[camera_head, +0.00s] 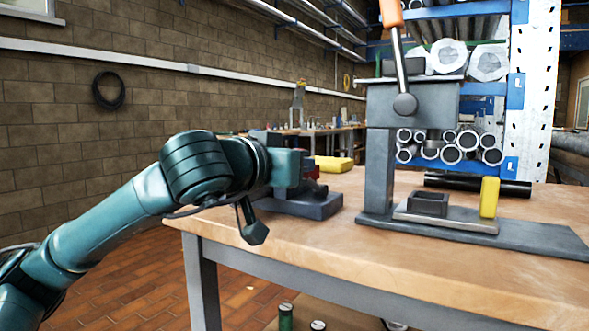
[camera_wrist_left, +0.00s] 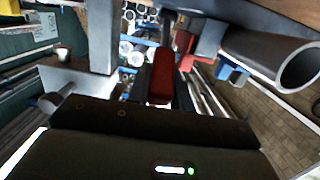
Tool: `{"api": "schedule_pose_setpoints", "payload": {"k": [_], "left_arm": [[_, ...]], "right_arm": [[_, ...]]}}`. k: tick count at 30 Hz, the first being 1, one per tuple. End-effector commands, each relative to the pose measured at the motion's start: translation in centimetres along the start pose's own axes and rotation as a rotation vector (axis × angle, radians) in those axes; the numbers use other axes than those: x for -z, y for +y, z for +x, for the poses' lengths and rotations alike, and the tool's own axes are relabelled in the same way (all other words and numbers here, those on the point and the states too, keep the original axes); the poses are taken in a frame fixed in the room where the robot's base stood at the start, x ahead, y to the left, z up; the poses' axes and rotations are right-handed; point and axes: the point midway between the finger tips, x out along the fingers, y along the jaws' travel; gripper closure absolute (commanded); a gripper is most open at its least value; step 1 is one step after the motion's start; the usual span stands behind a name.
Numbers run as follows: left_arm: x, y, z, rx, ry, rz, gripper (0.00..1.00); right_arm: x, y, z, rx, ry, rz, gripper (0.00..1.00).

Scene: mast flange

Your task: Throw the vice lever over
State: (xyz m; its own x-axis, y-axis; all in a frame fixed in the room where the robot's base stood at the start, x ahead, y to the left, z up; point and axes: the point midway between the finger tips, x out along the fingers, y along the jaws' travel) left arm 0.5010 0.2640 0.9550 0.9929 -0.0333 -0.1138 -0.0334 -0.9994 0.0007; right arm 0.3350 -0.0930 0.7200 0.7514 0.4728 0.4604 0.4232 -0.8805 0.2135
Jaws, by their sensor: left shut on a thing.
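The dark grey vice (camera_head: 318,206) stands on the left corner of the wooden bench, partly hidden behind my left arm. My left gripper (camera_head: 306,172) is at the vice, with a bit of red showing beside its fingers. In the left wrist view, a red lever grip (camera_wrist_left: 162,80) sits between the dark fingers of my left gripper (camera_wrist_left: 164,92), which is shut on it. The rest of the lever is mostly hidden, so its exact angle cannot be told. My right gripper is not in view.
A grey press (camera_head: 378,165) with an orange-handled lever (camera_head: 391,14) stands right of the vice. A yellow block (camera_head: 489,197) is on its base, and another yellow thing (camera_head: 334,164) lies behind the vice. A dark bar (camera_head: 478,186) lies behind the press base. The bench front (camera_head: 400,255) is clear.

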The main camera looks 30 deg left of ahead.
Motion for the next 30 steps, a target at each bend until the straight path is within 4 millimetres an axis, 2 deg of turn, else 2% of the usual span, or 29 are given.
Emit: {"api": "schedule_pose_setpoints", "payload": {"k": [7,8,15,24,26,30], "left_arm": [[-0.1,0.1,0.0,-0.001,0.000,0.001,1.00],[-0.1,0.1,0.0,-0.001,-0.001,0.002,0.77],[-0.1,0.0,0.0,0.000,-0.002,0.001,0.57],[0.0,0.0,-0.3,0.000,-0.001,0.002,0.56],[0.1,0.0,-0.8,0.000,-0.001,0.002,0.56],[0.1,0.0,-3.1,0.001,0.000,0.005,0.56]], "right_arm": [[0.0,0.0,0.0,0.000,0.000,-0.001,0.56],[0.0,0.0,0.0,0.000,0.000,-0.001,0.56],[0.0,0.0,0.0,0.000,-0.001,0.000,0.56],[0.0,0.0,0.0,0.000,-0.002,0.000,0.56],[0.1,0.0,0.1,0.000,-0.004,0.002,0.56],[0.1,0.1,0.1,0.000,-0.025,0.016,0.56]]}}
